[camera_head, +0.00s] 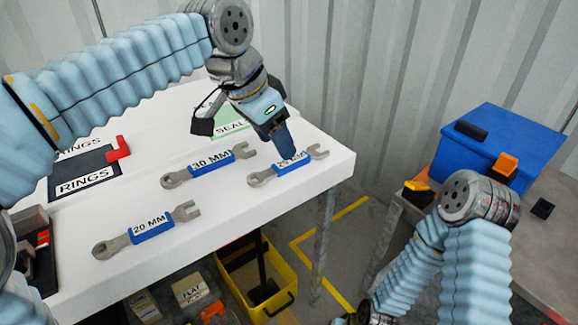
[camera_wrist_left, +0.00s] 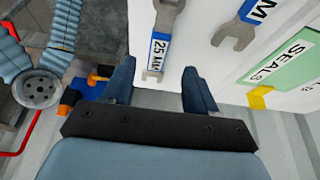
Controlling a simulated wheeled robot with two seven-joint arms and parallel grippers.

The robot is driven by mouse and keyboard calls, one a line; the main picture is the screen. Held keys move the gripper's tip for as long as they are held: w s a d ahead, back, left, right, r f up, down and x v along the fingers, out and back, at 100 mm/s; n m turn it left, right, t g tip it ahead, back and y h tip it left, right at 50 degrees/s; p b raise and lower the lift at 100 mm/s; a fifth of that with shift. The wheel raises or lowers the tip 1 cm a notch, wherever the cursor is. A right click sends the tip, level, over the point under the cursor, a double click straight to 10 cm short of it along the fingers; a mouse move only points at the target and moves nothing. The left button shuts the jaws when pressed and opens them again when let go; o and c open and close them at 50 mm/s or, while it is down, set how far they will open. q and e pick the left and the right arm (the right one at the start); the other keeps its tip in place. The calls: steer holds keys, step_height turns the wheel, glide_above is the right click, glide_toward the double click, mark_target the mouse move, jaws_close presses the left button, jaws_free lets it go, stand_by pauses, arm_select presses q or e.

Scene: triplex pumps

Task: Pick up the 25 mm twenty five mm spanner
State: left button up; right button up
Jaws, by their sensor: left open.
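The 25 mm spanner (camera_head: 284,170) lies on the white tabletop near its right end, grey with a blue label sleeve. My left gripper (camera_head: 284,147) is over it, pointing down, and hides part of its label. In the left wrist view the spanner (camera_wrist_left: 160,50) shows ahead, with its lower end in line with the gap between the two open fingers (camera_wrist_left: 158,70). The fingers stand apart with nothing between them, and I cannot tell the exact height above the spanner. My right gripper is not clearly shown.
The 30 mm spanner (camera_head: 212,163) lies just left, and the 20 mm spanner (camera_head: 152,227) nearer the front edge. A green SEALS mat (camera_head: 232,128) lies behind. A yellow bin (camera_head: 285,299) stands below the table. A blue box (camera_head: 495,145) stands on the right-hand table.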

mark_target(289, 165)
arm_select(q)
steer(key=x, duration=0.5)
steer(key=shift+d+f+b, duration=0.2)
steer(key=shift+d+b, duration=0.05)
steer(key=shift+b, duration=0.15)
jaws_close()
